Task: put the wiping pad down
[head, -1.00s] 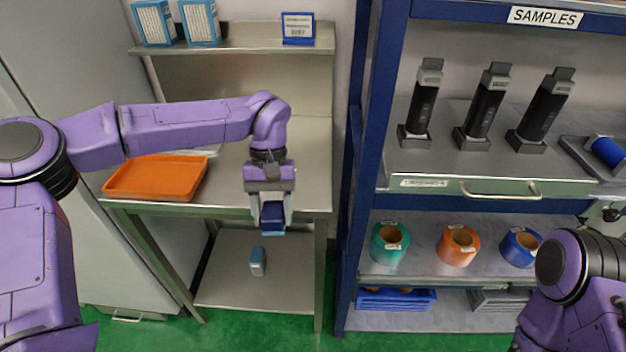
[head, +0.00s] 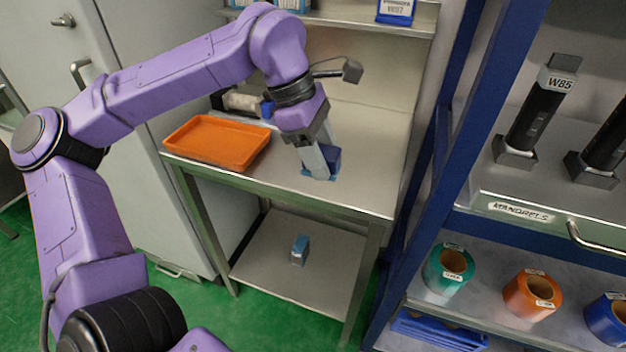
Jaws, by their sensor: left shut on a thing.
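The wiping pad (head: 332,158) is a dark blue block with a lighter blue underside. My left gripper (head: 318,160) points down over the steel table (head: 365,150) and is shut on the pad. The pad is at the tabletop, right of the orange tray, and its underside looks to be on or just above the steel. The gripper fingers hide part of the pad. My right gripper is out of view.
The orange tray (head: 217,142) lies on the table's left part. Behind it are a pale roll and a blue item, partly hidden by my arm. A small grey-blue block (head: 299,252) stands on the lower shelf. A blue rack post (head: 440,190) rises to the right. The tabletop right of the pad is clear.

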